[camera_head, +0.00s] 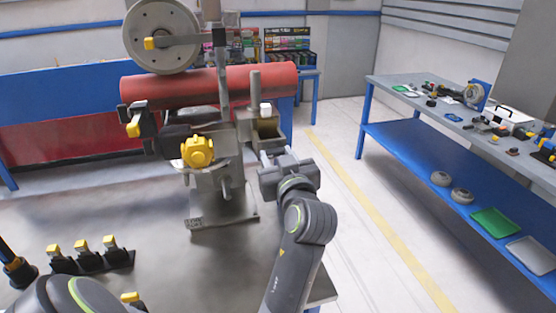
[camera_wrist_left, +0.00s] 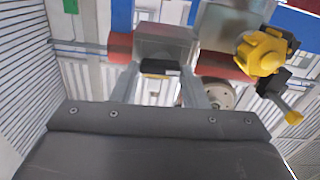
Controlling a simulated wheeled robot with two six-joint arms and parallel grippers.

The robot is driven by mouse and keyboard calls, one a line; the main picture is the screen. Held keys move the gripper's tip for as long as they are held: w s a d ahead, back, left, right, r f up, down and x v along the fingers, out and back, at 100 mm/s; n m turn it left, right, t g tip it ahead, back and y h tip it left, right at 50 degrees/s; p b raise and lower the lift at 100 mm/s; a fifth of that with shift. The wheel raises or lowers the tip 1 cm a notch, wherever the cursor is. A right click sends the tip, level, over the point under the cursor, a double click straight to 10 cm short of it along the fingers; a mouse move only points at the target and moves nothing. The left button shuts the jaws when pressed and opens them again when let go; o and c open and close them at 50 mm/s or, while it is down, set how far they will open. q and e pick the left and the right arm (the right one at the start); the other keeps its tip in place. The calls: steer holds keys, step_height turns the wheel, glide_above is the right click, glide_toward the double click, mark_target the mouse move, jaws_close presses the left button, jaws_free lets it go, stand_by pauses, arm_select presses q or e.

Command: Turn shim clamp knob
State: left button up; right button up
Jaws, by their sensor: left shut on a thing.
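A yellow lobed knob (camera_head: 198,151) sits on the front of the grey fixture (camera_head: 224,206). It also shows at the right of the left wrist view (camera_wrist_left: 262,52). I cannot tell for certain that it is the shim clamp knob. My left gripper (camera_head: 268,161) is to the right of this knob and apart from it. Its fingers are shut on a small grey box (camera_head: 268,133) at the fixture's right side. The box also shows between the fingers in the left wrist view (camera_wrist_left: 165,42), with a dark strip at its lower edge. My right gripper is not in view.
A red tube (camera_head: 255,82) and a grey wheel (camera_head: 162,36) stand behind the fixture. A black lever with a yellow tip (camera_head: 133,127) is at its left. Several yellow-topped black clamps (camera_head: 82,248) stand front left. A blue-shelved bench (camera_head: 470,185) stands right, across open floor.

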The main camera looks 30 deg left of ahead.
arm_select(q)
steer(key=shift+f+n+b, duration=0.15)
steer(key=shift+n+b, duration=0.15)
steer(key=shift+n, duration=0.1)
steer(key=shift+n+b, duration=1.15)
steer(key=shift+n, duration=0.05)
steer(key=n+b, duration=0.3)
steer(key=n, duration=0.2)
steer(key=shift+a+b, duration=0.1)
steer(key=shift+b, duration=0.3)
steer(key=n+b, duration=0.3)
steer(key=n, duration=0.3)
steer(key=shift+s, duration=0.1)
steer(key=shift+n+b, duration=0.8)
steer(key=shift+n, duration=1)
